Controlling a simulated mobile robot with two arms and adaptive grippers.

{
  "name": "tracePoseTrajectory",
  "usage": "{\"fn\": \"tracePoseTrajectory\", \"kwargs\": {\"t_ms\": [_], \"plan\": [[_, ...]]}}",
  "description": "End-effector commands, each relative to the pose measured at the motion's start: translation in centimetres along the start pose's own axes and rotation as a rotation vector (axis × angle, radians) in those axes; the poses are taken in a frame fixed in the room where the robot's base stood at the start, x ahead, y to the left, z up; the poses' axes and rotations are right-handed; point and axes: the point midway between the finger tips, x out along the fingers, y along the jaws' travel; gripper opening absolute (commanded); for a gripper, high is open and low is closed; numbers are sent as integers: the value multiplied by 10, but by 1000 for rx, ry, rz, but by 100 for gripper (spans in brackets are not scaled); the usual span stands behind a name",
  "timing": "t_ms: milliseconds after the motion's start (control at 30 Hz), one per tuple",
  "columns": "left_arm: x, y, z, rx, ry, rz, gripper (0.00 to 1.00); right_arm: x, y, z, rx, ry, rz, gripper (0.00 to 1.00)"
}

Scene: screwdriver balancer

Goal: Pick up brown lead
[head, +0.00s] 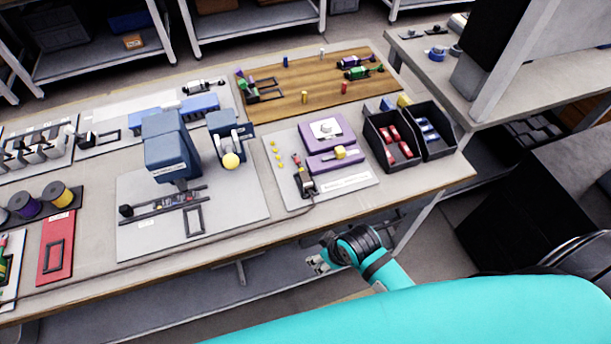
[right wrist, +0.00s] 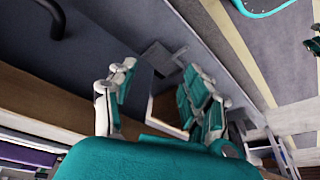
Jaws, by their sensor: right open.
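A thin dark, brownish lead (head: 250,232) lies on the workbench, running from the small black-and-red tool (head: 304,184) on the light board along the front edge toward the left. I cannot tell for sure that it is the brown lead. My right gripper (head: 318,262) is in front of the bench edge, apart from the lead. In the right wrist view its fingers (right wrist: 160,92) are spread with nothing between them. The lead cannot be made out in the right wrist view. My left gripper is not in view.
The workbench (head: 400,199) holds a blue press-like machine (head: 165,140), purple fixtures (head: 328,131), black bins (head: 390,139) of red and blue parts and a wooden board (head: 320,100). Shelving stands behind. Free space lies before the bench edge.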

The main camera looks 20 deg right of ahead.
Motion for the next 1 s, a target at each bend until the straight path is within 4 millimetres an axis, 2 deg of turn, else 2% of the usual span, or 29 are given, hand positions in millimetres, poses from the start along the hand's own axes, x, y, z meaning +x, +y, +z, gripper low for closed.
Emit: {"fn": "tracePoseTrajectory", "kwargs": {"t_ms": [33,167,300,567,667,800,900,1000], "plan": [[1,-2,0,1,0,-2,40,-14,-2,-9,-18,15,-4,50],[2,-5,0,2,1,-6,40,-50,-9,-29,-74,45,-19,50],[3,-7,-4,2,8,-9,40,-83,-27,-67,-262,106,-63,50],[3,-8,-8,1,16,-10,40,-95,-59,-127,-705,191,-146,50],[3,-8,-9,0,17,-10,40,-100,-69,-148,-912,216,-169,50],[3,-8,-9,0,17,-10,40,-108,-79,-175,-1280,230,-197,50],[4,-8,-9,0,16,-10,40,-116,-73,-191,-1606,207,-215,50],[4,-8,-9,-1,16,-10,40,-124,-53,-203,-1916,146,-241,50]]}}
